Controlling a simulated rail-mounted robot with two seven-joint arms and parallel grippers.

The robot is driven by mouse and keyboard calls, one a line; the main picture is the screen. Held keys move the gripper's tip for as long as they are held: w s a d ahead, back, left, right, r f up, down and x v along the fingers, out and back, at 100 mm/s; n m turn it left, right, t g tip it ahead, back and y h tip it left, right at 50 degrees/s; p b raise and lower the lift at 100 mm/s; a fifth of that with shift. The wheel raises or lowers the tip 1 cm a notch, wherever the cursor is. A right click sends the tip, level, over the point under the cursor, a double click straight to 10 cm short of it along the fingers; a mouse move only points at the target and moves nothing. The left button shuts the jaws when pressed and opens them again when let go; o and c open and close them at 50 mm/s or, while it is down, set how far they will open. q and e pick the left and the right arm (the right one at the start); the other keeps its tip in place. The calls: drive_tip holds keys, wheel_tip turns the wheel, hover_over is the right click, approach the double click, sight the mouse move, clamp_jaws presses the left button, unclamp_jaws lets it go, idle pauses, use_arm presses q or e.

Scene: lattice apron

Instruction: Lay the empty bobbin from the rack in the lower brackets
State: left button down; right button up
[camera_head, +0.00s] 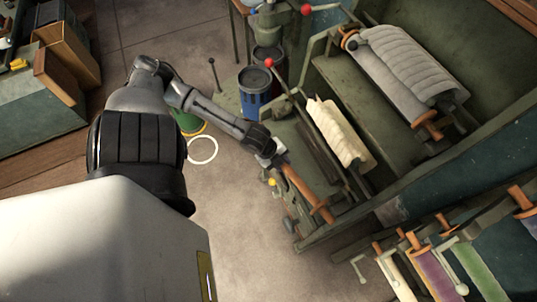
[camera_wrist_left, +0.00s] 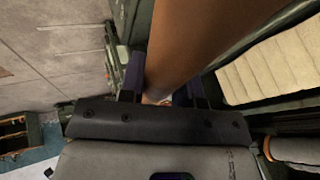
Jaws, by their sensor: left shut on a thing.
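My left gripper (camera_head: 275,160) is shut on one end of the empty bobbin (camera_head: 304,189), a bare orange-brown roller. The bobbin slants down and right from the fingers, beside the front of the green machine (camera_head: 342,229). Its flanged far end is near the machine's lower corner. In the left wrist view the bobbin (camera_wrist_left: 205,40) runs up and away from between the fingers (camera_wrist_left: 160,88). I cannot make out the lower brackets clearly, or whether the bobbin touches them. My right gripper is in neither view.
A cream cloth roll (camera_head: 341,133) lies just above the bobbin, and a larger padded roll (camera_head: 407,69) higher up. The rack (camera_head: 406,231) at the lower right holds coloured rolls. A blue bin (camera_head: 255,92) and a white ring (camera_head: 203,150) are on the floor.

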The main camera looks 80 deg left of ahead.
use_arm(q)
drive_tip(key=s+a, duration=0.1)
drive_tip(key=s+a+f+m, duration=0.1)
drive_tip(key=a, duration=0.1)
drive_tip(key=s+a+m, duration=0.1)
drive_tip(key=shift+a+f+h, duration=0.15)
drive_tip(key=shift+f+h, duration=0.05)
drive_tip(key=shift+h, duration=0.2)
drive_tip(key=shift+s+a+g+b, duration=0.1)
drive_tip(key=shift+a+g+b, duration=0.05)
drive_tip(key=shift+g+b, duration=0.2)
drive_tip(key=shift+f, duration=0.15)
drive_tip(key=w+a+f+b, duration=0.1)
drive_tip(key=w+a+b, duration=0.2)
drive_tip(key=w+b, duration=1.2)
drive_tip(key=shift+w+b, duration=0.2)
drive_tip(key=shift+b, duration=2.9)
drive_tip(key=shift+r, duration=0.1)
